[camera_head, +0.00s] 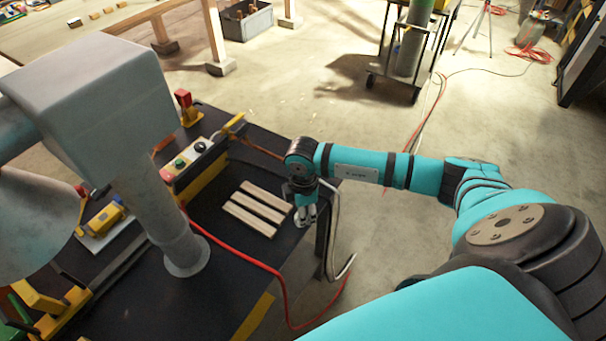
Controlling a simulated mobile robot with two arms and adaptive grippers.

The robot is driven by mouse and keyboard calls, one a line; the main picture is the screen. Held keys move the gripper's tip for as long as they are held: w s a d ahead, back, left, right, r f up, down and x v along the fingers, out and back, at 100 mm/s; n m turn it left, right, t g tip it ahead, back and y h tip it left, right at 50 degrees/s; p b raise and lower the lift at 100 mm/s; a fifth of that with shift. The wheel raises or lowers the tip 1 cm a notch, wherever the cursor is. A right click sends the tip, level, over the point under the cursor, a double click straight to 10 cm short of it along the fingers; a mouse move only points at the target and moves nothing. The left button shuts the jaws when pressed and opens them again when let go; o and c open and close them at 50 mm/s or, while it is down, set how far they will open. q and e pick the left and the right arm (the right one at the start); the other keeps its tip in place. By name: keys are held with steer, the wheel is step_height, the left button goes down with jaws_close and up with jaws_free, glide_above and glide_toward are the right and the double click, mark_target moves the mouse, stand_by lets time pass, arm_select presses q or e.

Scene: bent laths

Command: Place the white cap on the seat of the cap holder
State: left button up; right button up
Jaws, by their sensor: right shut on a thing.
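My right gripper (305,212) is at the right edge of the dark table, pointing down, just right of the laths. It is shut on a small whitish thing that looks to be the white cap; the fingers hide most of it and its shape is unclear. I cannot make out the cap holder or its seat for certain. My left gripper is not in view.
Three pale laths (257,208) lie side by side on the dark table (225,285). A grey post with a boxy head (100,90) hides much of the left. A button box (190,160) stands behind the laths. A red cable (270,268) crosses the front.

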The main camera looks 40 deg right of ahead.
steer(key=shift+r+b, duration=0.35)
steer(key=shift+r, duration=0.35)
steer(key=s+a+r+b, duration=0.1)
steer(key=s+a+b, duration=0.3)
steer(key=s+a, duration=0.7)
steer(key=shift+s+a+r, duration=0.15)
steer(key=shift+r, duration=0.2)
